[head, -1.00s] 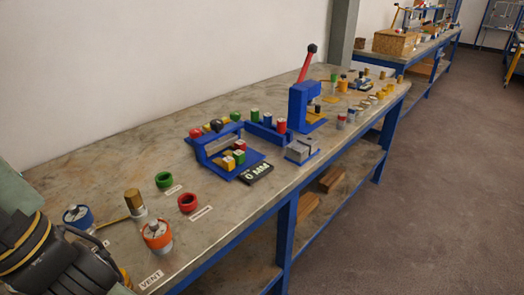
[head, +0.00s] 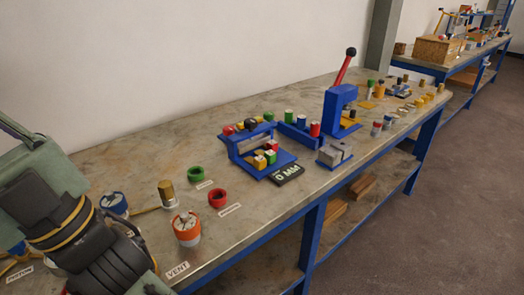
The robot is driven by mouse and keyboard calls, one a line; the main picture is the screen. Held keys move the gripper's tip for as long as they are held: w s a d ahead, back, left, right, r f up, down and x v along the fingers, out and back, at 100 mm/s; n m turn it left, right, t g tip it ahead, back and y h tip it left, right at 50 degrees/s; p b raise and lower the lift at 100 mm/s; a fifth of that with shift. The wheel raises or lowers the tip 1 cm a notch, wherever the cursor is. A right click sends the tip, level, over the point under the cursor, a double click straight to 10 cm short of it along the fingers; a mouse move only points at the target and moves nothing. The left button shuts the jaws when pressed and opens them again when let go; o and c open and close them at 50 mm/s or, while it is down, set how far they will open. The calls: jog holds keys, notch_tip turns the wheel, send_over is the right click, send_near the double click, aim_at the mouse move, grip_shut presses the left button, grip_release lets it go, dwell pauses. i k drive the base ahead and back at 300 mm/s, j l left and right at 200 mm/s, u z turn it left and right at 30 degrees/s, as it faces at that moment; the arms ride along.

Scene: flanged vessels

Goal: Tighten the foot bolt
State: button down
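My gripper (head: 118,268) shows as a dark body at the lower left, pointing down at the near end of the bench; its fingertips cannot be made out. An orange-collared vessel (head: 187,230) with a pale top stands just right of it, behind a VENT label (head: 177,270). A blue-collared vessel (head: 114,204) stands behind the gripper, partly covered by my arm. I cannot pick out a foot bolt; the bench under my arm is hidden.
A blue fixture (head: 258,150) and a red-handled press (head: 340,105) stand farther along the grey bench (head: 140,160). Bare bench lies along the wall.

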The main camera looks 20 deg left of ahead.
aim_at(251, 123)
jog(key=i+j+z, duration=0.2)
jog(key=i, duration=0.25)
jog(key=i+z, duration=0.15)
jog(key=i, duration=0.3)
